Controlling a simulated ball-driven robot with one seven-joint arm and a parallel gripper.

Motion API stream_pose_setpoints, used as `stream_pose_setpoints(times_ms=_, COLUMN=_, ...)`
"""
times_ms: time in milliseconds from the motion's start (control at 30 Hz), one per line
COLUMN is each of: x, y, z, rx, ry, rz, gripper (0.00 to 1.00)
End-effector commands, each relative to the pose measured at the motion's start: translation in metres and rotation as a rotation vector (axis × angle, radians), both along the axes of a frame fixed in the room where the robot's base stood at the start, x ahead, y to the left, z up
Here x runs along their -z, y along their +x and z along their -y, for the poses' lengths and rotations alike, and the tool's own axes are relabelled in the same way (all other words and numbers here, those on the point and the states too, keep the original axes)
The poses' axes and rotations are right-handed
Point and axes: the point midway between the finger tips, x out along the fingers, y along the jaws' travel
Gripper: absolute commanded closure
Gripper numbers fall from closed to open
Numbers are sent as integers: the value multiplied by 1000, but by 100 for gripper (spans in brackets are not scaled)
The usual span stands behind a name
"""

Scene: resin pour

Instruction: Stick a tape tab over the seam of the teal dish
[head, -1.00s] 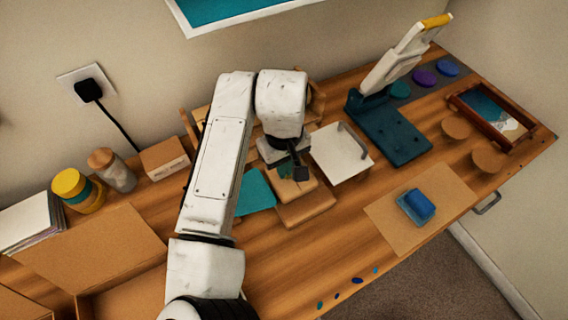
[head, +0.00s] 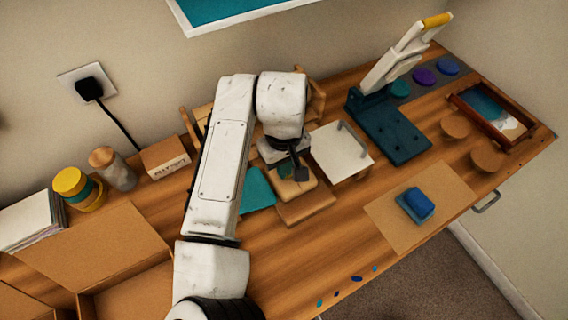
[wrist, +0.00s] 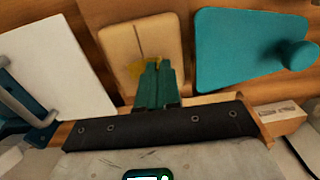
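A flat teal piece (head: 257,190) lies beside my forearm in the head view. In the wrist view this teal piece (wrist: 245,50) has a round knob at its right side. I cannot make out a seam on it. My gripper (head: 286,171) is low over a tan block (head: 305,207), just right of the teal piece. In the wrist view my gripper's dark green fingers (wrist: 157,66) look closed together over the tan block. A small yellow patch (wrist: 140,75) shows at the fingertips. I cannot tell whether it is held or lies on the block.
A white panel with a handle (head: 337,153) is right of the block. A teal-based press (head: 390,130) stands behind. Jars and a cardboard box (head: 100,245) are at left.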

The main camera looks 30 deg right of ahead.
Motion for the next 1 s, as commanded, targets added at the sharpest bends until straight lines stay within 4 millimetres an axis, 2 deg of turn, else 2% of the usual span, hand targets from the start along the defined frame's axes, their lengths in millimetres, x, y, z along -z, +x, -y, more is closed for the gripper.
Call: stream_pose_setpoints(times_ms=1000, x=6, y=0, z=0, rx=0, ry=0, rz=0, gripper=100)
